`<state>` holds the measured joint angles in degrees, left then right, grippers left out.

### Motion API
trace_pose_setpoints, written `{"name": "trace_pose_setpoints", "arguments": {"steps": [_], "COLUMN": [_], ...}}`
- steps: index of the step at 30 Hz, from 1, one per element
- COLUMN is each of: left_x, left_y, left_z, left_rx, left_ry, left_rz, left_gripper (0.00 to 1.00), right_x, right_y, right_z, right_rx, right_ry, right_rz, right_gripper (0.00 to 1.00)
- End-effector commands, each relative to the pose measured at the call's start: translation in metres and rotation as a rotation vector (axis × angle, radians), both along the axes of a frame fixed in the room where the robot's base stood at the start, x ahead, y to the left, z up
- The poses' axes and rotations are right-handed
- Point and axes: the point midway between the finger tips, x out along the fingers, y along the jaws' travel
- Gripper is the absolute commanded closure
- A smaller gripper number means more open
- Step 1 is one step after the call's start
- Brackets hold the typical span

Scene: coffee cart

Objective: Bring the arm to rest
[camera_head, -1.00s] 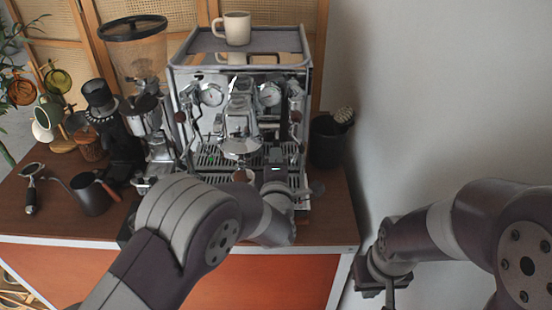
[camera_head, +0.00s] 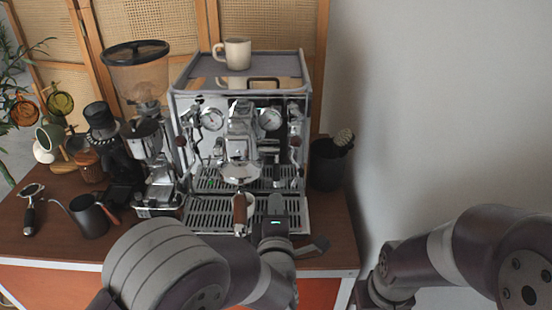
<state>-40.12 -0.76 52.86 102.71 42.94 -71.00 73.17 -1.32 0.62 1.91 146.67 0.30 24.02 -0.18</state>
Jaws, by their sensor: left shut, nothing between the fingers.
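My left arm reaches in from the bottom, and its left gripper (camera_head: 275,206) is in front of the espresso machine (camera_head: 240,100), at the right part of the drip tray. The gripper is shut and empty. It is just right of a portafilter with a wooden handle (camera_head: 240,208), which sits under the machine's group head and points toward me.
A mug (camera_head: 237,54) stands on top of the machine. A grinder (camera_head: 150,140), a kettle (camera_head: 90,215) and another portafilter (camera_head: 31,208) are to the left. A dark bin (camera_head: 326,165) stands right of the machine.

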Motion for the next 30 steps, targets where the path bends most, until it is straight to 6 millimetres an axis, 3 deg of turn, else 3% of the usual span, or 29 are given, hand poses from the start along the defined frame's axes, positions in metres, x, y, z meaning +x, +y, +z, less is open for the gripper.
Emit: {"name": "trace_pose_setpoints", "arguments": {"steps": [3,5,6,8,9,11,12,16,18,20,24,30], "left_x": [0.000,-0.003,-0.011,-0.035,-0.054,-0.087,-0.111,-0.181,-0.201,-0.201,-0.193,-0.192], "left_y": [-0.001,-0.011,-0.020,-0.034,-0.032,-0.010,0.015,0.102,0.139,0.162,0.182,0.182], "left_z": [-0.004,-0.026,-0.049,-0.082,-0.102,-0.122,-0.129,-0.126,-0.116,-0.107,-0.101,-0.101], "left_rx": [0.053,0.181,0.306,0.550,0.726,0.974,1.116,1.354,1.362,1.334,1.281,1.277], "left_ry": [0.019,0.115,0.211,0.374,0.482,0.632,0.724,0.956,1.046,1.082,1.109,1.110], "left_rz": [-0.006,-0.069,-0.150,-0.346,-0.494,-0.725,-0.879,-1.243,-1.295,-1.235,-1.146,-1.141], "left_gripper": [1.00,1.00,1.00,1.00,1.00,1.00,1.00,1.00,1.00,1.00,1.00,1.00], "right_x": [0.000,0.000,0.000,0.000,0.000,0.000,0.000,0.000,0.000,0.000,0.000,0.000], "right_y": [0.000,0.000,0.000,0.000,0.000,0.000,0.000,0.000,0.000,0.000,0.000,0.000], "right_z": [0.000,0.000,0.000,0.000,0.000,0.000,0.000,0.000,0.000,0.000,0.000,0.000], "right_rx": [0.000,0.000,0.000,0.000,0.000,0.000,0.000,0.000,0.000,0.000,0.000,0.000], "right_ry": [0.000,0.000,0.000,0.000,0.000,0.000,0.000,0.000,0.000,0.000,0.000,0.000], "right_rz": [0.000,0.000,0.000,0.000,0.000,0.000,0.000,0.000,0.000,0.000,0.000,0.000], "right_gripper": [1.00,1.00,1.00,1.00,1.00,1.00,1.00,1.00,1.00,1.00,1.00,1.00]}}
